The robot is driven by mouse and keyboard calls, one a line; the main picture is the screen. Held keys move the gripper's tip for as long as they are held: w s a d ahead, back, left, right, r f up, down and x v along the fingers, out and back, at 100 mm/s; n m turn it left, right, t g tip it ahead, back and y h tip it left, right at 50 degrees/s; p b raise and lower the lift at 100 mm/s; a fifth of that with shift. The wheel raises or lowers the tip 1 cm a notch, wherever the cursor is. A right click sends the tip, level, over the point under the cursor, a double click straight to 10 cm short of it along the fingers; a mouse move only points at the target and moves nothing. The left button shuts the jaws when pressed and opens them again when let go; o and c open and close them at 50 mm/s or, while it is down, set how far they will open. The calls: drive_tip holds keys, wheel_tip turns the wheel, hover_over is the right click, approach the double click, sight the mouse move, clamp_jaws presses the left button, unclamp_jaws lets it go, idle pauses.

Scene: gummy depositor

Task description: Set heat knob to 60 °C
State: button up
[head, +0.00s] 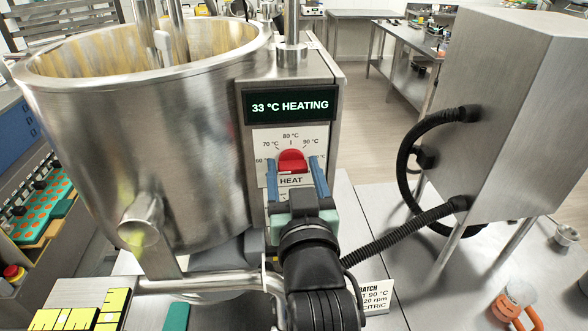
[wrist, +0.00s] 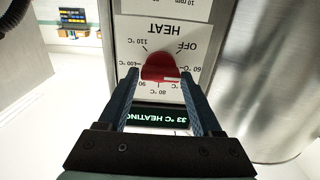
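The red heat knob (head: 292,160) sits on a white dial plate above the word HEAT, on the front of the steel control box. In the upside-down wrist view the knob (wrist: 160,66) shows a pale mark on its 60–70 °C side; its exact setting is hard to read. The display (head: 289,106) reads 33 °C HEATING. My gripper (head: 295,168) is open, with its two blue fingers on either side of the knob. In the wrist view the fingertips (wrist: 161,76) flank the knob closely; I cannot tell whether they touch it. The fingers partly cover the dial's numbers.
A large steel kettle (head: 140,130) stands directly left of the control box. A steel cabinet (head: 510,120) with black hoses stands to the right. A white batch card (head: 375,296) lies low beside my arm. Orange-handled tool (head: 514,308) is at the lower right.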

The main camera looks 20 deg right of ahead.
drive_tip(key=shift+o, duration=1.2)
drive_tip(key=p+v, duration=0.3)
drive_tip(key=v, duration=1)
drive_tip(key=shift+p, duration=0.3)
drive_tip(key=shift+w+r, duration=0.1)
drive_tip(key=shift+r, duration=0.05)
